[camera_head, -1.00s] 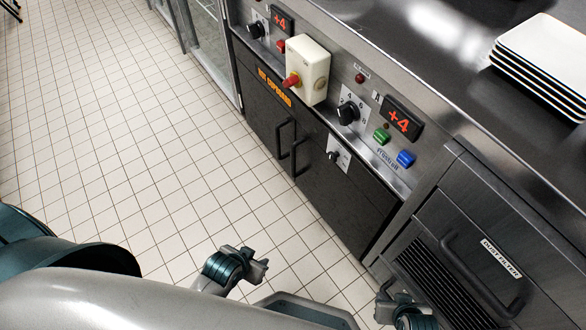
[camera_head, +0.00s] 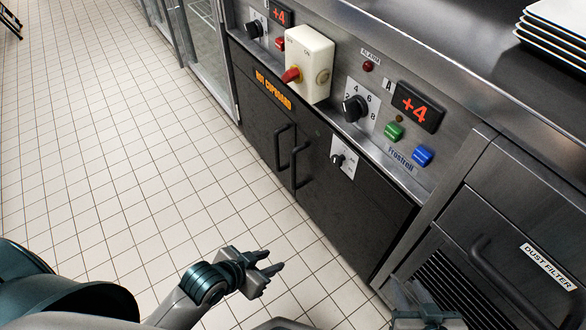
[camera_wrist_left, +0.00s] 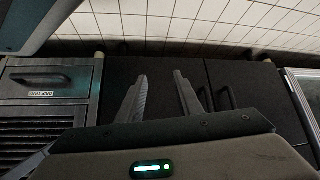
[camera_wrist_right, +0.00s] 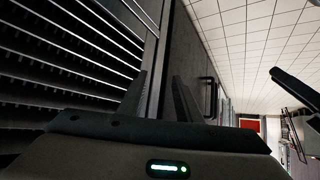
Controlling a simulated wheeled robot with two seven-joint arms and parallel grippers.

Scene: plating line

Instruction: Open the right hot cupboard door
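The hot cupboard has two dark doors side by side. The right door (camera_head: 350,212) is shut, with a black bar handle (camera_head: 297,166) near the middle seam; the left door (camera_head: 258,118) has its own handle (camera_head: 280,146). My left gripper (camera_head: 276,263) is open and empty, out over the floor in front of the right door, apart from its handle. In the left wrist view its fingers (camera_wrist_left: 160,82) are spread, with the handles beyond them to the right. My right gripper (camera_head: 425,300) is low by the vent; its fingers (camera_wrist_right: 157,82) are apart and empty in the right wrist view.
Above the doors, the control panel carries a switch box (camera_head: 309,66), knobs (camera_head: 355,108) and buttons. Right of the cupboard is a vented dust filter unit (camera_head: 520,245) with a bar handle. White plates (camera_head: 555,25) are stacked on the counter. The tiled floor (camera_head: 120,130) is clear.

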